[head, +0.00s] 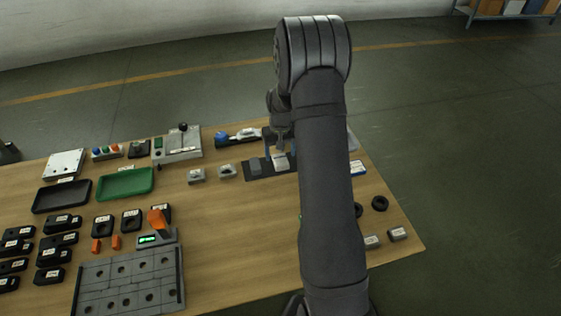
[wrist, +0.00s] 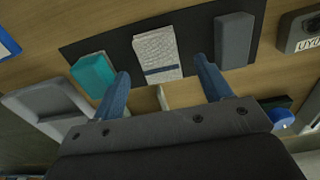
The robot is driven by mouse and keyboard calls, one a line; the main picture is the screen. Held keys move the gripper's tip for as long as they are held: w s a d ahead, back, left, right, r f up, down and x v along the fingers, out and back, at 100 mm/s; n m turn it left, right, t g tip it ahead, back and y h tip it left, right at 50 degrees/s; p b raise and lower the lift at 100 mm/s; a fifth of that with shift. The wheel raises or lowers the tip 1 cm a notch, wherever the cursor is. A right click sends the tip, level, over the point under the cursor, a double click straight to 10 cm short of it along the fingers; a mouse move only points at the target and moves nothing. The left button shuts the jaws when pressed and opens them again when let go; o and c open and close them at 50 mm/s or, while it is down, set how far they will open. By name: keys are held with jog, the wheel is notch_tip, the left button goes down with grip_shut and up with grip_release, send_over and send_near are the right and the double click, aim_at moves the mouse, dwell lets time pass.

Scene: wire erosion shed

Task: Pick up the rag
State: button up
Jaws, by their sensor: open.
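The rag looks to be the white, textured, folded piece (wrist: 158,50) in the wrist view, lying on a dark mat (wrist: 195,34) between a teal block (wrist: 93,73) and a grey block (wrist: 235,40). In the head view the rag (head: 281,163) shows small beside my arm. My gripper (wrist: 161,68) is open, with blue fingers apart on either side of the rag in the wrist picture. Nothing is between the fingers that I can see held. The gripper (head: 277,153) is partly hidden by my arm in the head view; the height above the mat is hard to tell.
A grey tray (wrist: 40,100) lies near the mat. A green tray (head: 125,182) and a black tray (head: 62,197) lie further left. Bare wooden table (head: 230,230) shows in front.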

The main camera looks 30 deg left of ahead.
jog(key=shift+f, duration=1.2)
jog(key=c, duration=1.1)
jog(key=shift+o, duration=0.2)
jog(key=shift+r, duration=0.15)
jog(key=shift+r, duration=0.6)
notch_tip(320, 180, up, 3)
jog(key=shift+r, duration=0.1)
jog(key=w+d+r, duration=0.1)
jog(key=d+r, duration=0.5)
jog(key=d, duration=0.5)
jog(key=shift+w+d+r, duration=0.15)
jog(key=shift+w+d, duration=0.05)
jog(key=shift+d, duration=0.15)
